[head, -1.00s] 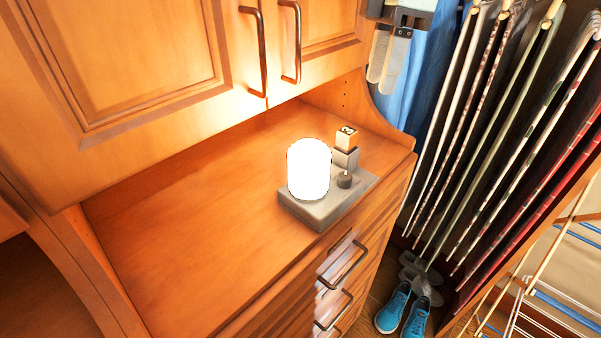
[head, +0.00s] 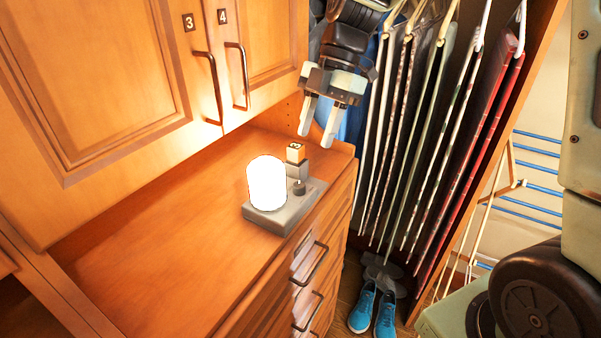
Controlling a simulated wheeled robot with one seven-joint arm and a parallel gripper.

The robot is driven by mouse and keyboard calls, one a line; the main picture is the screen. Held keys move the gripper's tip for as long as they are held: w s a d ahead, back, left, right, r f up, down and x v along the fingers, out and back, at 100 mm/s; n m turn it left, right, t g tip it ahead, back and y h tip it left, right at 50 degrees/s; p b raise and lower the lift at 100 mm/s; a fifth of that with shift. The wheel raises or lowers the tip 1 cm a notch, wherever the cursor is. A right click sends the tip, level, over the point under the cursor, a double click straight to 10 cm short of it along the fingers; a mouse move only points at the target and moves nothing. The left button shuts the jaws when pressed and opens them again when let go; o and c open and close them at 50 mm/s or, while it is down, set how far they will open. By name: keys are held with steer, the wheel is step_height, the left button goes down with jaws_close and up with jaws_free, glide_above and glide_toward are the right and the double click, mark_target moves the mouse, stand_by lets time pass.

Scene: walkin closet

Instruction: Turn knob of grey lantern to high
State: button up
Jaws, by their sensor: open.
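The grey lantern has a flat grey base (head: 268,220) and a brightly glowing white shade (head: 266,184). It stands on the wooden counter near its right front edge. A small dark round knob (head: 299,187) sits on the base, right of the shade. A grey post with a wooden, marked block (head: 295,153) on top rises behind the knob. My gripper (head: 318,130) hangs above and behind the lantern, up and right of the knob. Its two pale fingers point down, apart and empty. The knob's setting is too small to read.
Cabinet doors with metal handles (head: 243,76) hang above the counter at left. The wooden counter (head: 150,255) is clear left of the lantern. Drawer handles (head: 312,265) stick out below.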

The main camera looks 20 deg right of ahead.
mark_target(300, 184)
steer(key=p+x, duration=0.2)
steer(key=x, duration=0.8)
steer(key=shift+f, duration=0.15)
jaws_close()
